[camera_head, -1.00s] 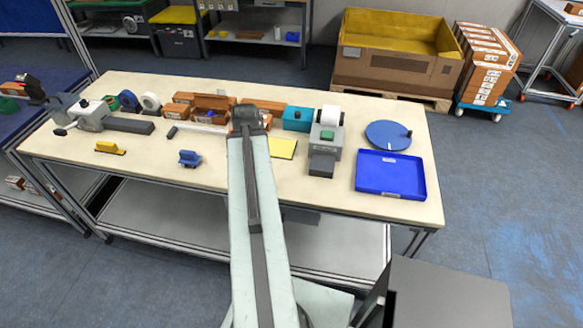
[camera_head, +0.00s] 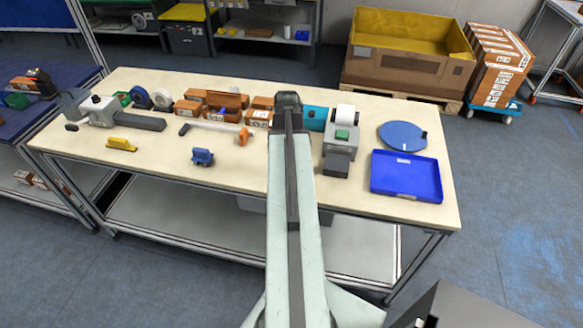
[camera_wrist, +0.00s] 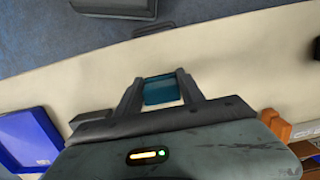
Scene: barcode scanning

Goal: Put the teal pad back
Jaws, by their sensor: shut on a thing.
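My gripper (camera_wrist: 161,88) is shut on a teal pad (camera_wrist: 160,92), which shows between the two fingers in the wrist view, over the pale tabletop. I cannot tell whether the pad touches the table.
Right of the printer are a blue tray (camera_head: 406,176) and a blue disc (camera_head: 402,137). Left of my arm are brown boxes (camera_head: 223,103), an orange-ended tool (camera_head: 243,136), a blue holder (camera_head: 202,157) and a yellow one (camera_head: 121,145). The front middle of the tabletop (camera_head: 235,175) is clear.

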